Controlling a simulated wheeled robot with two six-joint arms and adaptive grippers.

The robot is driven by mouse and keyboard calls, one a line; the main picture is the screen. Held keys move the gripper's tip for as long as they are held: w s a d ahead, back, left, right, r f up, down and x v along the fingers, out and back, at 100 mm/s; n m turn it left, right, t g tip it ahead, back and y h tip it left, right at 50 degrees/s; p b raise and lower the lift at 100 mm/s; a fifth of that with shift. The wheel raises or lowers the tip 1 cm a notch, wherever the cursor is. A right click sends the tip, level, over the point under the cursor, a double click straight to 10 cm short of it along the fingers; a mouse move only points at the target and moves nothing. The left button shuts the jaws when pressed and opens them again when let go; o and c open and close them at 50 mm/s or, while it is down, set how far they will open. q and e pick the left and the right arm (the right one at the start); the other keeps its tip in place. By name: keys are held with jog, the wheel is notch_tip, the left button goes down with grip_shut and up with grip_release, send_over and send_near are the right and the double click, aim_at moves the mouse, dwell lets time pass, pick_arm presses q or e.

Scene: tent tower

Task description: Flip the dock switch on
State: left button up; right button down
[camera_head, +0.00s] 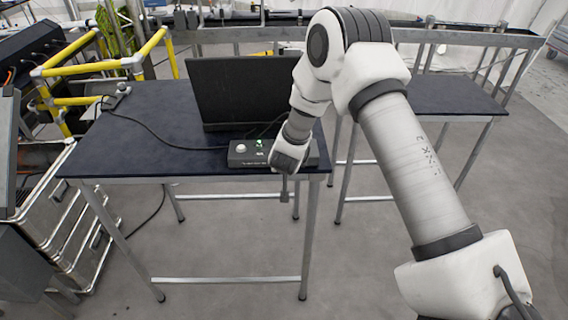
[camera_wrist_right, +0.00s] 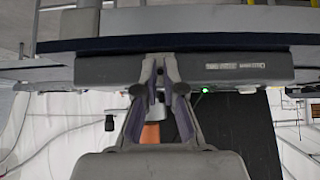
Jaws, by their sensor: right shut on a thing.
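The dock (camera_head: 248,154) is a dark flat box on the table, in front of a black laptop or monitor. It has a pale round knob (camera_head: 240,148) and a lit green light (camera_head: 259,142). My right gripper (camera_head: 284,188) is at its right part, covering that area. In the right wrist view, where the dock (camera_wrist_right: 225,67) appears upside down, the green light (camera_wrist_right: 205,89) is lit beside the fingers. The fingertips (camera_wrist_right: 160,62) are close together at the dock, shut on a small part that looks like the dock switch, mostly hidden between them. My left gripper is out of view.
The black screen (camera_head: 240,92) stands close behind the dock. A cable (camera_head: 150,130) runs across the dark blue table (camera_head: 120,160) to a small device (camera_head: 122,88). The table's left side is mostly clear. Yellow railings (camera_head: 90,68) stand at left, a second table (camera_head: 450,95) at right.

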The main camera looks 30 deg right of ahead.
jog(key=shift+r, duration=0.1)
jog(key=c, duration=1.3)
grip_release()
jog(key=v, duration=1.1)
jog(key=shift+s+a+r, duration=0.1)
jog(key=shift+s+r, duration=0.15)
jog(key=shift+s, duration=0.05)
